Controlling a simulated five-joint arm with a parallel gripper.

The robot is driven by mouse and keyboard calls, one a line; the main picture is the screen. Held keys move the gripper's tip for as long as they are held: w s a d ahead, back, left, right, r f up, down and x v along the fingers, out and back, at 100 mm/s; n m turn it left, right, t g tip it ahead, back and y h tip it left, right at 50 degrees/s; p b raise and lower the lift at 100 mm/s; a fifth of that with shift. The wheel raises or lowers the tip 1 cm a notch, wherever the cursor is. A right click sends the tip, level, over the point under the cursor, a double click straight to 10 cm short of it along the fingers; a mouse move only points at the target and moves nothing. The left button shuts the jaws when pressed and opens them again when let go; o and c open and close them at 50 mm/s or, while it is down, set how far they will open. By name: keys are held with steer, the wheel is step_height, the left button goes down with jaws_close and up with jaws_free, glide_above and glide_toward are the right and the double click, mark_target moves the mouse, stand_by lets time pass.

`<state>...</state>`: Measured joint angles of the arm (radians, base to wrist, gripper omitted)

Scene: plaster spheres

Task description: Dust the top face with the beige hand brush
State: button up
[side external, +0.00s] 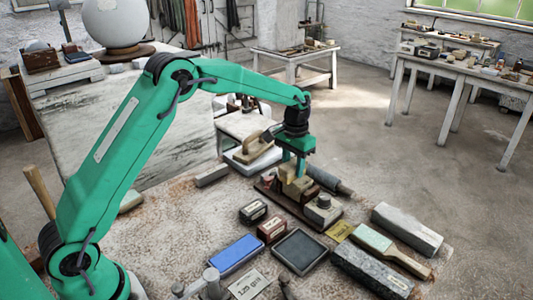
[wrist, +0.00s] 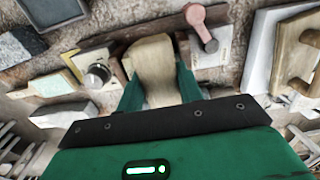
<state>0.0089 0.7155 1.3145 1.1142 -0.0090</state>
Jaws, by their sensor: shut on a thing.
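My gripper (side external: 296,165) points down over the bench, its green fingers shut on a beige block-shaped thing (side external: 291,184), which I take to be the beige hand brush. In the wrist view its pale, wood-like body (wrist: 152,62) stands between the two fingers of my gripper (wrist: 158,88). It is low over a dark brown wooden base (side external: 270,192); I cannot tell whether they touch. Its underside and any bristles are hidden. I cannot tell which surface is the top face.
A knobbed metal block (side external: 322,207) stands close to the right of my gripper. A wooden-handled float (side external: 254,148) lies behind. A blue block (side external: 236,252), dark tray (side external: 300,251), pale-green-topped tool (side external: 372,240) and stone blocks (side external: 407,229) crowd the front. Free room is small.

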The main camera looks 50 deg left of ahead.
steer(key=shift+w, duration=0.95)
steer(key=shift+s, duration=0.1)
steer(key=shift+s, duration=1.05)
steer(key=shift+s, duration=0.2)
steer(key=shift+s+f, duration=0.1)
steer(key=shift+s, duration=0.8)
steer(key=shift+w, duration=0.1)
steer(key=shift+w+r, duration=0.7)
steer(key=shift+w, duration=0.3)
